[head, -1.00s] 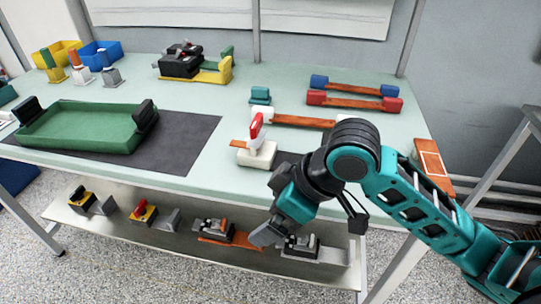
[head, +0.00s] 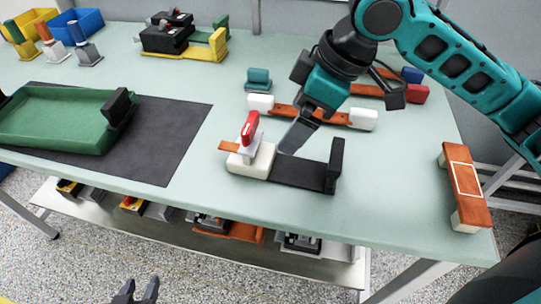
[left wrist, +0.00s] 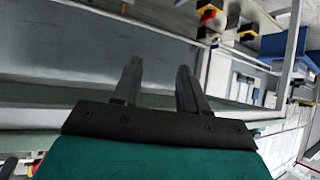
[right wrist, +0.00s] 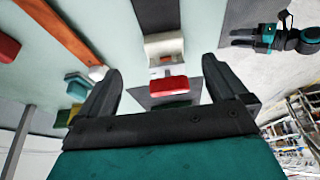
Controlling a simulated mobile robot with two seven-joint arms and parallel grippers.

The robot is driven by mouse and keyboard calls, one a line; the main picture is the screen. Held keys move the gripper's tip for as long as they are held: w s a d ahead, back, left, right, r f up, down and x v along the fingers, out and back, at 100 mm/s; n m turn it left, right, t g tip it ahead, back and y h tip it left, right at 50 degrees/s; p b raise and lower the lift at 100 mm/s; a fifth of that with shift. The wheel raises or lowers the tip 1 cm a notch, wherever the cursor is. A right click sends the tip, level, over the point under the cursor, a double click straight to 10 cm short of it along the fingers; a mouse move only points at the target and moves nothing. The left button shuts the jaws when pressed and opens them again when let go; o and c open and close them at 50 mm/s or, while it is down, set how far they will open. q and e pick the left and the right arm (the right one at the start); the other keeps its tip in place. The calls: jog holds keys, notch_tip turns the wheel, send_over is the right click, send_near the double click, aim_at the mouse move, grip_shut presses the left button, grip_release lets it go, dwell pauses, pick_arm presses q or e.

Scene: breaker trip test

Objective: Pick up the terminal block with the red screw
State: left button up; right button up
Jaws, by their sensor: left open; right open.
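No block with a clearly readable red screw shows. Two black blocks (head: 165,37) at the back of the table carry small reddish spots, too small to identify. A small teal block (head: 258,80) stands behind the white unit (head: 252,160) with an upright red lever (head: 250,127). My right gripper (head: 296,140) is over the table just right of that lever. In the right wrist view its jaws (right wrist: 162,65) are apart and empty, with the red lever between them. My left gripper (head: 138,288) is low at the bottom edge, in front of the table, its jaws (left wrist: 160,68) open and empty.
A green tray (head: 55,142) lies on a dark mat (head: 170,135) at left. Orange bars with white, blue and red ends lie behind my right gripper. An orange bar (head: 465,180) lies at the right edge. Several devices sit on the lower shelf (head: 100,220).

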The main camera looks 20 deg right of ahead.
jog(key=b, duration=0.1)
send_over(270, 156)
jog(key=s+d, duration=0.1)
jog(key=d, duration=0.2)
jog(key=f, duration=0.4)
jog(key=shift+s+a+f, duration=0.2)
jog(key=shift+f, duration=0.05)
jog(key=b+x, duration=0.1)
jog(key=x, duration=0.3)
jog(key=shift+s+a+f, duration=0.1)
jog(key=shift+a+f, duration=0.05)
jog(key=shift+a, duration=0.15)
jog(key=shift+f+b, duration=0.3)
jog(key=shift+a, duration=0.1)
pick_arm(q)
jog(key=shift+w+d+f+h, duration=0.3)
jog(key=shift+w+d+f, duration=0.15)
jog(key=shift+d, duration=0.2)
pick_arm(e)
jog(key=c, duration=1.5)
